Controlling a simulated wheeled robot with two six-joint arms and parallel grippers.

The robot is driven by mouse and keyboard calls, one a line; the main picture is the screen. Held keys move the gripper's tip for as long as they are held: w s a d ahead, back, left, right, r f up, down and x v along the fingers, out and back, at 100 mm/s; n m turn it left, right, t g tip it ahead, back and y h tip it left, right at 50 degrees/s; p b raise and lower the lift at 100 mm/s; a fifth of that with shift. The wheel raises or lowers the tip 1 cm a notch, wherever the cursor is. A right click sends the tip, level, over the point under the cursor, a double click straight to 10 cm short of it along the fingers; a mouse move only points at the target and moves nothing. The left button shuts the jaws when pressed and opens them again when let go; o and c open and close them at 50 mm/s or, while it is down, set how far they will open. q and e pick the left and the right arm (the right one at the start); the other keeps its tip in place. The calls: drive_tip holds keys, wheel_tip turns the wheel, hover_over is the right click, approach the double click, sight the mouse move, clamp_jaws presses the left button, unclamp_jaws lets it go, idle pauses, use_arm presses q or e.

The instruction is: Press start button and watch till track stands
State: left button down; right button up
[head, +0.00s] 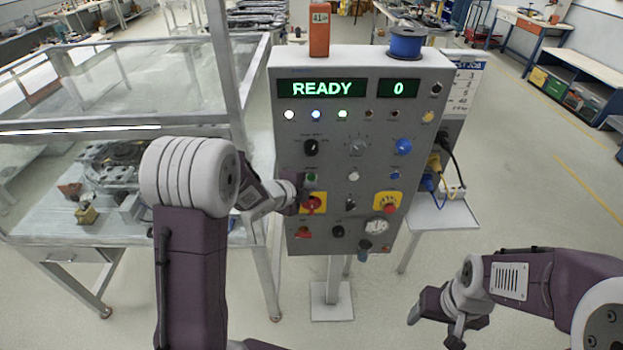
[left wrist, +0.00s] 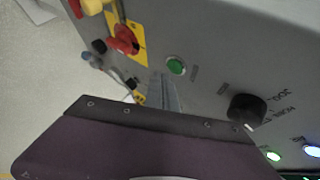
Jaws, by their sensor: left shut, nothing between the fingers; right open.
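The control panel (head: 330,150) faces me, with READY and 0 on its green display (head: 335,88). A green button (head: 311,178) is on its left side; it also shows in the left wrist view (left wrist: 176,66). My left gripper (head: 303,192) is shut and empty, its tips just beside and below the green button. In the left wrist view its fingers (left wrist: 157,82) end near the button; I cannot tell whether they touch the panel. The track (head: 110,158) lies in the glass-walled case at left, partly hidden by my left arm. My right gripper (head: 436,328) is open and empty, low at right.
A red rotary switch on a yellow plate (head: 312,204) is right below the green button. A red button on yellow (head: 388,206) is at right. A blue spool (head: 406,43) and orange box (head: 319,30) stand on the panel. The floor at right is clear.

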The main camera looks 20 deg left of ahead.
use_arm(q)
drive_tip(key=shift+w, duration=0.1)
drive_tip(key=shift+w+a, duration=0.15)
drive_tip(key=shift+w, duration=0.2)
